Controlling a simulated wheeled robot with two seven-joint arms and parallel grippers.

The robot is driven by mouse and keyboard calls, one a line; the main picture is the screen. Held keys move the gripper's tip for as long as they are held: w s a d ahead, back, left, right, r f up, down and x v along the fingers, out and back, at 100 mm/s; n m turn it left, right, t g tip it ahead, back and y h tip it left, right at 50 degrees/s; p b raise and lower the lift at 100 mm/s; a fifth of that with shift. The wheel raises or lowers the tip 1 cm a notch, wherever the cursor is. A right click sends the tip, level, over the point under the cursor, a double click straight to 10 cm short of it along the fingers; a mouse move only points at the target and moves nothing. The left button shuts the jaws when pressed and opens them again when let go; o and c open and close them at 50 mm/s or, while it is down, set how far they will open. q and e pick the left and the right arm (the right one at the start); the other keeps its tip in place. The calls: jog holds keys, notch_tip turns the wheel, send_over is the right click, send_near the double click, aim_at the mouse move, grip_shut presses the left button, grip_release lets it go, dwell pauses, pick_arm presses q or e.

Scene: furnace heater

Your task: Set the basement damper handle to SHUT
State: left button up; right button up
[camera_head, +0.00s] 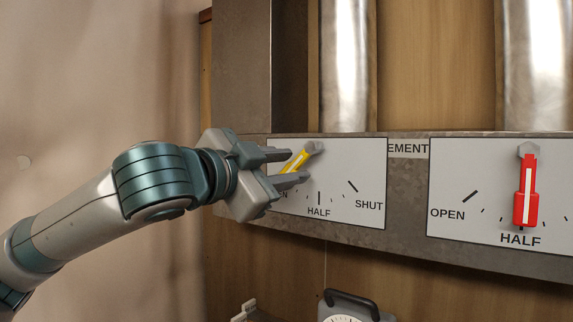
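The yellow damper handle (300,158) is on the left dial plate (345,160), hanging from a grey pivot (315,147) and slanting down to the left, toward the partly covered OPEN end. HALF is at the bottom of this plate and SHUT at the lower right. A label ending in "EMENT" (407,149) sits beside the plate; its start is hidden. My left gripper (290,168) comes in from the left, its fingers apart, one above and one below the yellow handle. I cannot tell whether they touch it. My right gripper is not in view.
A red handle (526,190) on the right dial plate (465,165) points down at HALF. Metal pipes (345,70) rise above the panel. A grey device with a dark handle and gauge (350,306) is below. The space before the plates' right side is clear.

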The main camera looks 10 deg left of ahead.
pick_arm(q)
grip_shut()
jog(key=shift+f, duration=0.1)
